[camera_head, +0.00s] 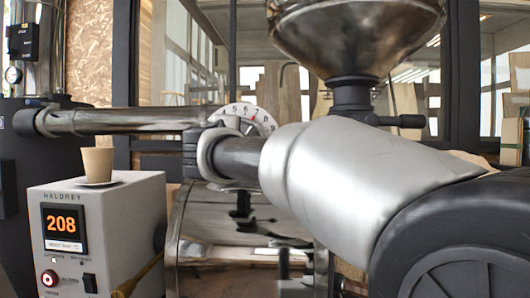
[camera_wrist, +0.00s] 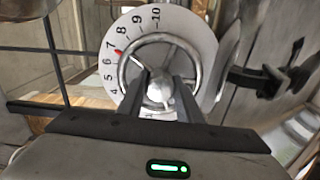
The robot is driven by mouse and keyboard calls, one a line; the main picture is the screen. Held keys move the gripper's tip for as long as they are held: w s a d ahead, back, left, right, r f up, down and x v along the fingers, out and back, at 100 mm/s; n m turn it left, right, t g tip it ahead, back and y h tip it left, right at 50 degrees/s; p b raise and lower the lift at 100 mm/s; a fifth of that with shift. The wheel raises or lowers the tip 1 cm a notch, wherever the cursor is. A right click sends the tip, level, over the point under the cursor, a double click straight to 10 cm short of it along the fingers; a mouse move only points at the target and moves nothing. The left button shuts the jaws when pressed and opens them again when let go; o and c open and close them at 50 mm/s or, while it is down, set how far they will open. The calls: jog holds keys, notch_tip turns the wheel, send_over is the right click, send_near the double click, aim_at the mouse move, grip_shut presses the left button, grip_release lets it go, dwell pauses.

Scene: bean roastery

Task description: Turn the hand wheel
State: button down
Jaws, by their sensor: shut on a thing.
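The hand wheel (camera_wrist: 163,37) is a metal ring with spokes and a rounded hub, seen nearly face-on in the wrist view. It sits in front of a white numbered dial (camera_wrist: 205,45). A red mark on the dial lies between 6 and 7, and a pale pointer lies near it. My gripper (camera_wrist: 160,82) reaches over the wheel's lower part, with its dark fingers either side of the hub, shut on the wheel. In the head view only the upper dial (camera_head: 262,117) shows. My arm hides the wheel and fingertips there.
A grey box (camera_head: 110,225) with an orange display reading 208 stands at left, with a beige cup (camera_head: 97,164) on a saucer (camera_head: 98,184) on top. A metal hopper (camera_head: 355,40) hangs at upper right. A dark latch or bracket (camera_wrist: 258,77) is right of the wheel.

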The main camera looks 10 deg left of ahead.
dwell(0.3)
jog(key=c, duration=1.3)
grip_release()
jog(key=shift+s, duration=0.15)
